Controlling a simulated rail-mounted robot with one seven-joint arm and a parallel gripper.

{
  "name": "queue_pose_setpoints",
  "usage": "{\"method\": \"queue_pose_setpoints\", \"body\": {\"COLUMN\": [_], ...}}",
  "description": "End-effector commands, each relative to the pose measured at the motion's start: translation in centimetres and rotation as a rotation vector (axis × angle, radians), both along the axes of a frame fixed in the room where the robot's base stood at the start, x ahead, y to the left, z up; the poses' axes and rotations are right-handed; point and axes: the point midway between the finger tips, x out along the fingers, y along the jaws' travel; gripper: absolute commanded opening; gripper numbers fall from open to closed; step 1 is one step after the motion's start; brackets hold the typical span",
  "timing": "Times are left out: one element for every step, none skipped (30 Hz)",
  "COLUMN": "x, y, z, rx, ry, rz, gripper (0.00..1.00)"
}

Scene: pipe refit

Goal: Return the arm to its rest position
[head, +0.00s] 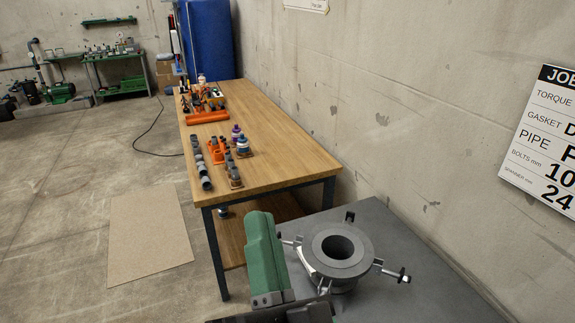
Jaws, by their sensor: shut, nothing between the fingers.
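My gripper is not clearly in view, so its place and its distance from things cannot be told. A grey round flange (338,250) with an open bore stands on the dark grey bench top (415,285) at the lower right. Several bolts or clamp arms stick out around its rim.
A job board (545,140) hangs on the right wall. A beige mat (148,235) lies on clear floor. A green workbench (118,75) stands far left.

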Motion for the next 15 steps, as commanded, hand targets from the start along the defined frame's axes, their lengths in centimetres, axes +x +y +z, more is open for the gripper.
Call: {"method": "queue_pose_setpoints", "body": {"x": [-0.7,-1.0,-1.6,-2.2,-2.7,-3.6,-3.3,-3.2,-3.1,-3.1,-3.1,-3.1,-3.1,-3.1,-3.1], "y": [0.0,-0.2,-0.7,-1.1,-1.5,-2.3,-2.3,-2.2,-2.2,-2.2,-2.2,-2.2,-2.2,-2.2,-2.2], "z": [2.3,3.5,5.0,6.2,7.3,8.7,10.9,12.2,13.5,14.6,15.7,17.2,18.4,19.6,21.4], "rx": [-0.152,-0.249,-0.369,-0.451,-0.530,-0.626,-0.621,-0.616,-0.614,-0.614,-0.613,-0.613,-0.612,-0.612,-0.611], "ry": [-0.056,-0.082,-0.110,-0.127,-0.140,-0.150,-0.139,-0.136,-0.135,-0.135,-0.135,-0.135,-0.135,-0.134,-0.135], "rz": [-0.132,-0.226,-0.351,-0.446,-0.541,-0.669,-0.653,-0.646,-0.643,-0.642,-0.641,-0.640,-0.639,-0.638,-0.637], "gripper": [0.00,0.00,0.00,0.00,0.00,0.00,0.00,0.00,0.00,0.00,0.00,0.00,0.00,0.00,0.00]}}
